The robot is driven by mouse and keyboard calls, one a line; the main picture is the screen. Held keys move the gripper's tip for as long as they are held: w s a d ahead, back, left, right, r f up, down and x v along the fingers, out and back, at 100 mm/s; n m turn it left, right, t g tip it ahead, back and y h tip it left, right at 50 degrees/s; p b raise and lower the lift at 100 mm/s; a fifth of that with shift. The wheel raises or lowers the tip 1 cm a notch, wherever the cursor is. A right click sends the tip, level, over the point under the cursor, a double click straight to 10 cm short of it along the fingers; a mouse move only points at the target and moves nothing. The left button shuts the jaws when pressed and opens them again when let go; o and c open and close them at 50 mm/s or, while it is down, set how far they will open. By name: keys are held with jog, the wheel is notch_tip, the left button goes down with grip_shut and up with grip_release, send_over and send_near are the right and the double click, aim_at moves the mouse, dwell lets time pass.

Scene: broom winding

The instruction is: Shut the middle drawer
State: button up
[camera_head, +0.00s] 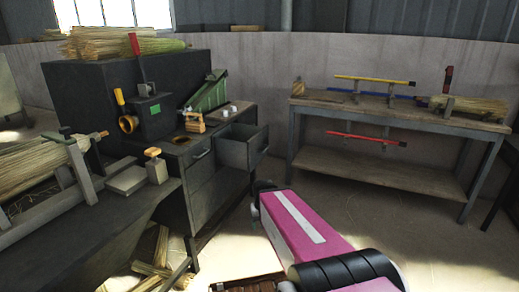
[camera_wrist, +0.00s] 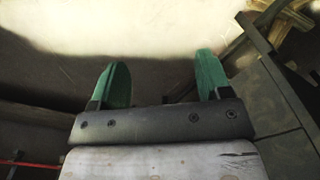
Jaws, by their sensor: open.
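A grey drawer (camera_head: 243,148) stands pulled out from the dark workbench (camera_head: 205,190) in the head view. Its open top shows and looks empty. Other drawer fronts (camera_head: 201,168) to its left look flush with the bench; whether the pulled-out one is the middle drawer I cannot tell for sure. My gripper (camera_wrist: 162,75) shows in the wrist view, its two green fingers wide apart with nothing between them. A dark panelled surface (camera_wrist: 283,125) lies to the right of the fingers there. In the head view my pink arm reaches toward the bench, and the fingers cannot be made out.
A wooden table (camera_head: 400,118) with a lower shelf stands at the back right, holding blue, yellow and red rods and a straw bundle (camera_head: 470,108). A straw-loaded bench (camera_head: 95,215) is at left. Loose straw (camera_head: 155,250) lies below. Floor before the back table is clear.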

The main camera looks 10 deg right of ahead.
jog(key=shift+m+t, duration=0.4)
jog(key=shift+t, duration=0.1)
jog(key=w, duration=0.1)
jog(key=w+r, duration=0.2)
jog(key=shift+w+d, duration=0.3)
jog(key=shift+w, duration=0.1)
jog(key=c, duration=1)
jog(key=shift+m+t+y, duration=0.5)
jog(key=shift+m+t, duration=0.1)
jog(key=shift+t, duration=0.1)
jog(key=w+r, duration=0.1)
jog(key=w, duration=0.1)
jog(key=w+d+r, duration=0.1)
jog(key=w+r, duration=0.2)
jog(key=w, duration=0.1)
jog(key=shift+w+d+r, duration=0.15)
jog(key=shift+w, duration=0.1)
grip_shut()
jog(key=w+d+r+m+t+y, duration=0.1)
jog(key=w+d+r+m+t, duration=0.15)
jog(key=w+r, duration=0.6)
jog(key=w+d+r+m+t, duration=0.2)
jog(key=w+d+r, duration=0.2)
jog(key=w+r, duration=0.4)
send_near(252, 155)
notch_tip(252, 155, down, 5)
jog(key=w, duration=0.2)
jog(key=shift+w+a+r+n, duration=0.1)
jog(key=shift+w+a+n, duration=0.2)
jog(key=shift+a, duration=0.25)
